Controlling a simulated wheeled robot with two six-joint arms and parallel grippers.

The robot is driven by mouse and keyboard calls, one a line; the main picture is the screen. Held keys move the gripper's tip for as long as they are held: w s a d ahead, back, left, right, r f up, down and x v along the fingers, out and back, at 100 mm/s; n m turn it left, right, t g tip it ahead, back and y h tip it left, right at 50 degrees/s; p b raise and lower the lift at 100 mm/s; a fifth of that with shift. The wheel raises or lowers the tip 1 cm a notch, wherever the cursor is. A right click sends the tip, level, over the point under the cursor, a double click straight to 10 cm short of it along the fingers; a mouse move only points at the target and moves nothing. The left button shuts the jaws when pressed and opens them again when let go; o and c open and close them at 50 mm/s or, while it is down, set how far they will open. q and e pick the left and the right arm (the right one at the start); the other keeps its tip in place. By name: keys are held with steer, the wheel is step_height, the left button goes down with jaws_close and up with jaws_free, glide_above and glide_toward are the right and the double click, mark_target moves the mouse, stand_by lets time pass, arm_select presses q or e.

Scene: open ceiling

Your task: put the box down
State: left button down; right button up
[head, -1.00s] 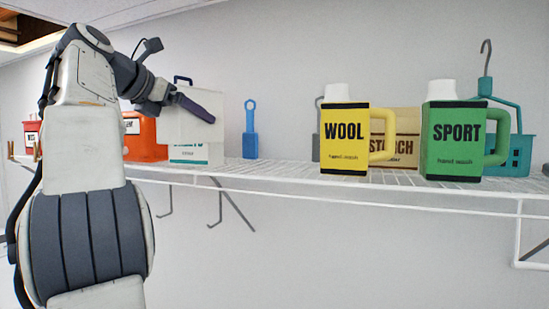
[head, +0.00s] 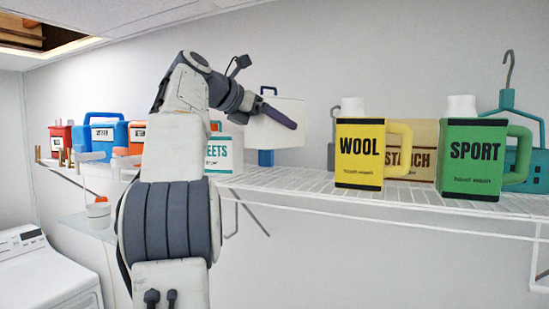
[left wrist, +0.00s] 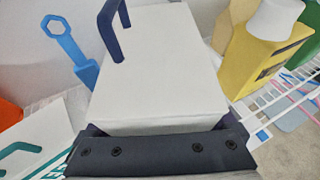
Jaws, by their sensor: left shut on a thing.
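A white box (head: 282,132) with a dark blue handle is held by my left gripper (head: 270,112). In the head view its lower edge is above the wire shelf (head: 300,183), with part of a blue tool showing beneath it. The box (left wrist: 160,65) fills the middle of the left wrist view, handle at its far end. The dark gripper finger (left wrist: 160,150) lies across its near side. The other finger is hidden. My right gripper is in neither view.
A yellow WOOL jug (head: 358,160) stands right of the held box, before a STARCH box (head: 418,150). A green SPORT jug (head: 470,165) is farther right. A SHEETS box (head: 226,152) stands left. Shelf room shows between SHEETS and WOOL. A white washer (head: 45,275) is lower left.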

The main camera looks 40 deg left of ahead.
mark_target(274, 141)
arm_select(q)
steer(key=shift+f, duration=3.75)
steer(key=shift+f, duration=0.15)
jaws_free()
steer(key=shift+f, duration=0.2)
steer(key=shift+s, duration=0.1)
steer(key=shift+r, duration=0.1)
